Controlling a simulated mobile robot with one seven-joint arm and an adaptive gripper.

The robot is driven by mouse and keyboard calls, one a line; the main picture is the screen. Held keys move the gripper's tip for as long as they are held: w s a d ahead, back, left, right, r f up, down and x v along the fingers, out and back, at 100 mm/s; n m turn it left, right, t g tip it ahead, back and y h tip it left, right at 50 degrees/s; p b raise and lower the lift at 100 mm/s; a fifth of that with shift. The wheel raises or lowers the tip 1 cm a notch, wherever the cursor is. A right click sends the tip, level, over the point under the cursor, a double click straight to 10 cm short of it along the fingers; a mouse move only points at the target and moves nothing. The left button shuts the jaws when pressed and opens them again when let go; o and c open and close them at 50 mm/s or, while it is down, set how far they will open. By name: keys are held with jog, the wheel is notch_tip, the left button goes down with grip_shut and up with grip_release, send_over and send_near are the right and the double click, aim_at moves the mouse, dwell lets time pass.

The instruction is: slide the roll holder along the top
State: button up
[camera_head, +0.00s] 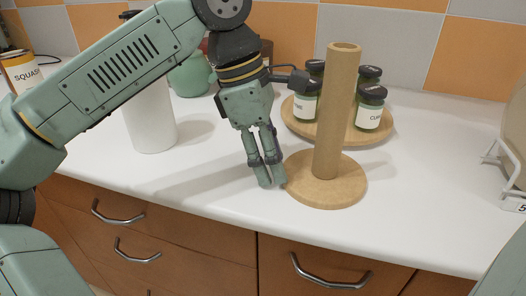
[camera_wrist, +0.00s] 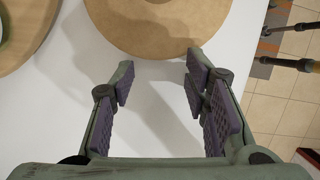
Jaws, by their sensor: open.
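The roll holder (camera_head: 336,120) is a tan wooden post standing upright on a round base, on the white countertop (camera_head: 215,180) near its front edge. In the wrist view its round base (camera_wrist: 158,22) shows at the top, ahead of my fingers. My gripper (camera_head: 268,180) points down at the left side of the base, low over the counter. In the wrist view my gripper (camera_wrist: 160,85) is open, with nothing between its purple-padded fingers. In the head view the fingertips look close to the base's left rim; whether they touch it I cannot tell.
A round wooden tray (camera_head: 350,137) with several dark-lidded jars stands behind the holder. A white cylinder (camera_head: 151,118) and a green pot (camera_head: 188,78) stand to the left. A white wire rack (camera_head: 506,160) is at the far right. Counter right of the holder is clear.

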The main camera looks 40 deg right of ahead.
aim_at(403, 186)
jog(key=shift+s+d+p, duration=0.4)
jog(key=shift+s+d, duration=3.2)
jog(key=shift+d, duration=0.2)
jog(key=shift+s+d+p, duration=0.35)
jog(key=shift+s+d, duration=3.2)
jog(key=shift+d, duration=0.25)
jog(key=p+v, duration=0.6)
jog(key=v, duration=0.2)
jog(key=shift+r+p, duration=0.2)
jog(key=shift+p, duration=0.15)
jog(key=shift+s+d, duration=0.1)
jog(key=shift+s, duration=0.05)
